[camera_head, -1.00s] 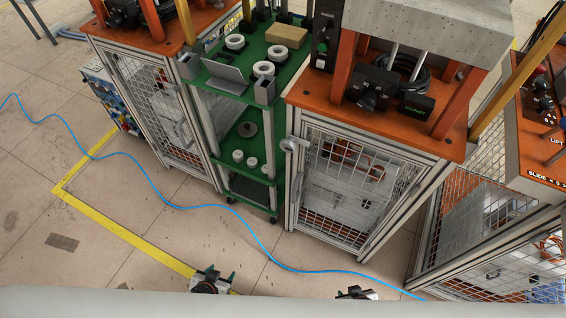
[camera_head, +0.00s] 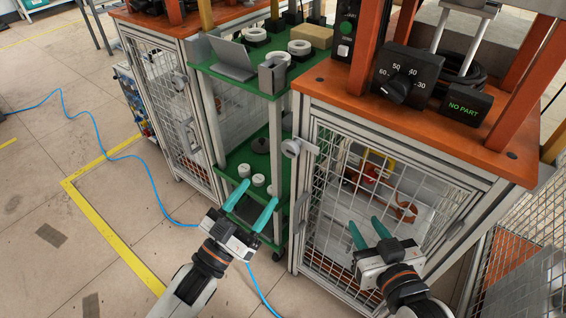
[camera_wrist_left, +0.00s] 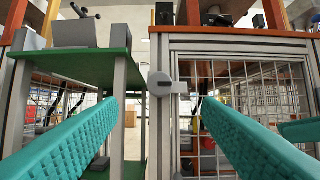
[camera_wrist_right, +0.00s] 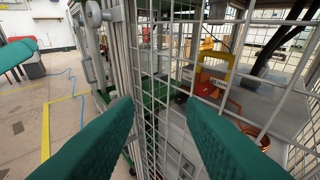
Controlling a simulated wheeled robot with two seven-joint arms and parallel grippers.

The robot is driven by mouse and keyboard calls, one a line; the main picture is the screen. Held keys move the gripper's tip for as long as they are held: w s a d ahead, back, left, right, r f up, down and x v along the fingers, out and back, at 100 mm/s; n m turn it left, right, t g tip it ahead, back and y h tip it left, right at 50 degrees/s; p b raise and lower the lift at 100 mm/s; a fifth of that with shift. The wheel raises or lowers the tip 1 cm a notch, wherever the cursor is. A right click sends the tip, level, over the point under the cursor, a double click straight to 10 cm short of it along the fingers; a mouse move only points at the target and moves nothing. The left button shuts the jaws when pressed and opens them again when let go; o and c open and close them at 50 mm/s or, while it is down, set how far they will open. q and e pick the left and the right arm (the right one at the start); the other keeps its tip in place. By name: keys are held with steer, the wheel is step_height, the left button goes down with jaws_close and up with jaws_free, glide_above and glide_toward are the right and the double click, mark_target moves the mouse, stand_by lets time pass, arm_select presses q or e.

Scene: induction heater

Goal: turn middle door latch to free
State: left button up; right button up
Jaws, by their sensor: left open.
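The middle door latch (camera_head: 292,148) is a grey round piece on the left post of the middle cabinet. Its short bar points right across the edge of the mesh door (camera_head: 372,200). In the left wrist view the latch (camera_wrist_left: 160,85) appears between the fingertips, farther off, with its bar roughly horizontal. My left gripper (camera_head: 259,192) is open and empty, lower and left of the latch in the head view, apart from it. My right gripper (camera_head: 364,221) is open and empty in front of the mesh door; whether it touches the mesh is unclear.
A green shelf cart (camera_head: 230,85) with white rings stands left of the cabinet. Another mesh cabinet (camera_head: 165,90) is beyond it. A control box reading NO PART (camera_head: 464,107) sits on the orange top. A blue cable (camera_head: 150,185) crosses the floor.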

mark_target(288, 152)
arm_select(q)
steer(key=b+x, duration=0.1)
steer(key=x, duration=0.8)
steer(key=shift+w+d, duration=0.1)
steer(key=shift+w, duration=0.05)
steer(key=shift+w+d+r, duration=0.3)
steer(key=shift+w, duration=0.15)
arm_select(e)
steer(key=shift+w+a+r+t+y, duration=0.15)
steer(key=shift+r+t, duration=0.4)
steer(key=shift+r, duration=0.15)
steer(key=shift+w+a+r+t+y, duration=0.2)
steer(key=shift+r+t, duration=0.4)
steer(key=shift+r, duration=0.15)
steer(key=shift+w+a+r+t+y, duration=0.15)
steer(key=shift+r+t, duration=0.4)
steer(key=shift+r, duration=0.15)
